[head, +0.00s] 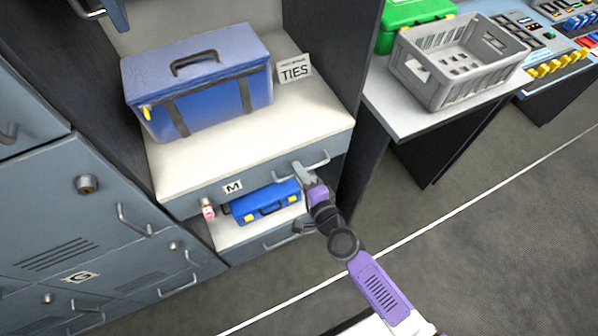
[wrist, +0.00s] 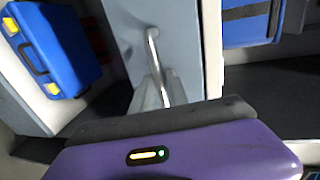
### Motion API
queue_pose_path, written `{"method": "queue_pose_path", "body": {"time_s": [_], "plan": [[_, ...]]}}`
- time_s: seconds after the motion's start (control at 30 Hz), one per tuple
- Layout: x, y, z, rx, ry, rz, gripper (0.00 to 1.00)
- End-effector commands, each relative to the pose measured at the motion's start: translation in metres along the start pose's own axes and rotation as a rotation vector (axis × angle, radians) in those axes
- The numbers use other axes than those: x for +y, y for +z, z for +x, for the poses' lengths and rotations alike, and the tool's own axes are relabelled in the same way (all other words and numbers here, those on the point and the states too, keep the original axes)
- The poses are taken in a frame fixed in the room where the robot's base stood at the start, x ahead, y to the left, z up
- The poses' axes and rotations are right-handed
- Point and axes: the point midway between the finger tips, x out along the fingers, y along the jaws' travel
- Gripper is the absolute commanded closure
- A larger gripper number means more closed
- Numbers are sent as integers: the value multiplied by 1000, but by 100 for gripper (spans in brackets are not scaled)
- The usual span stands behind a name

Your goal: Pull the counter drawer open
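The counter drawer (head: 270,175) is a grey-blue front under the white counter top, with an M label (head: 232,187) at its left. It looks flush with the counter. Its metal bar handle (head: 316,161) is at the right part of the front; in the wrist view the handle (wrist: 152,48) runs down to my fingers. My gripper (head: 304,174) is at the left part of the handle. In the wrist view my gripper's pale fingers (wrist: 153,92) are close together with the bar between them, so it looks shut on the handle. The fingertips' contact is partly hidden.
A blue bag (head: 215,105) and a TIES sign (head: 294,69) stand on the counter. Below the drawer, a blue case (head: 265,203) and a small red-and-white item (head: 208,209) sit on a shelf. A grey crate (head: 440,85) is on the right table. Floor at lower right is clear.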

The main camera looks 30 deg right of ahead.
Motion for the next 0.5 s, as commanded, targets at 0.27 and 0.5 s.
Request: {"method": "queue_pose_path", "body": {"time_s": [0.27, 0.5], "plan": [[0, 0, 2, 0, 0, 0, 80], [0, 0, 2, 0, 0, 0, 100]]}}
